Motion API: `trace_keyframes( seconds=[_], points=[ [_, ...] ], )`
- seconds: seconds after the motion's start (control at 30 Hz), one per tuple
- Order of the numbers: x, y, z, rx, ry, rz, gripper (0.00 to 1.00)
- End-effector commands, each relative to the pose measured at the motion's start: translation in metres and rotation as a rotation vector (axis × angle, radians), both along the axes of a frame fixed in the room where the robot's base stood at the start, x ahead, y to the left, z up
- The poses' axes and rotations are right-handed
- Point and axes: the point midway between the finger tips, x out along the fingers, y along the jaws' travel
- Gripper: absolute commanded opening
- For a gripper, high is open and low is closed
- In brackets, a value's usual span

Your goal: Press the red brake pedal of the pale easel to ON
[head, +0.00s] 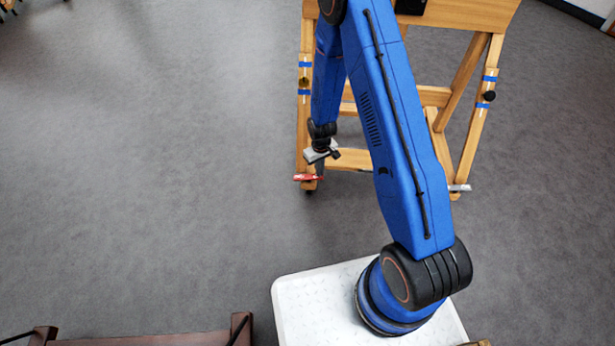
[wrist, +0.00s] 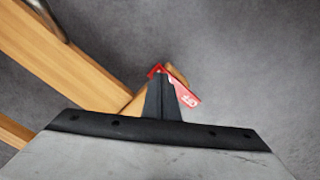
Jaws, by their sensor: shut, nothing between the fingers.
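The pale wooden easel (head: 348,160) stands ahead of me on the grey floor, partly hidden behind my blue arm. Its red brake pedal (head: 306,177) is low at the foot of the left leg. In the wrist view the red pedal (wrist: 184,90) has white lettering, too small to read surely. My gripper (head: 321,172) points down beside the pedal in the head view. In the wrist view my shut fingers (wrist: 160,78) overlap the pedal's left part; I cannot tell whether they touch it. Nothing is held.
A white-grey pedal (head: 459,188) sits at the easel's right foot. Dark wooden furniture (head: 240,328) is at the bottom left.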

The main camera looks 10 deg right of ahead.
Motion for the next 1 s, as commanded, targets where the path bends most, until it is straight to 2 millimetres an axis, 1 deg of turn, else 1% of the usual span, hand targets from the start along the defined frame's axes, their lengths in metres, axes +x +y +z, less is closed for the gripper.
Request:
trace_keyframes(
  seconds=[1.0],
  points=[
    [0.0, 0.0, -0.012, 0.0, -0.001, 0.0, 0.0]
  ],
)
